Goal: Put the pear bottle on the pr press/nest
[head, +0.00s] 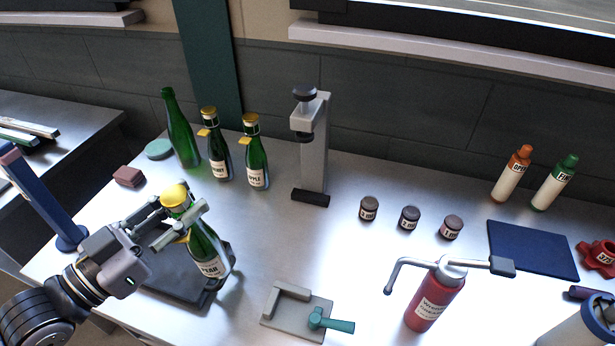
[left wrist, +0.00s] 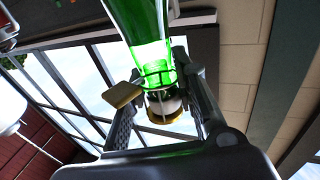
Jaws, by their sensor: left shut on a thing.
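The green pear bottle (head: 210,255), with a white PEAR label and a yellow top, leans slightly at the left front. My left gripper (head: 180,213) is shut around its neck, just below the top. The left wrist view shows the bottle neck (left wrist: 150,55) between the two fingers (left wrist: 163,95). The bottle's base is at the right edge of a dark mat (head: 165,292); I cannot tell if it touches. A grey press (head: 314,145) with a black knob and dark base stands at the back middle. No pr label is readable. My right gripper is out of view.
An empty green bottle (head: 181,130) and two labelled bottles (head: 217,155) (head: 256,165) stand left of the press. A grey fixture with a teal handle (head: 290,305), small dark jars (head: 410,217) and a red bottle (head: 435,300) are rightward. The table centre is clear.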

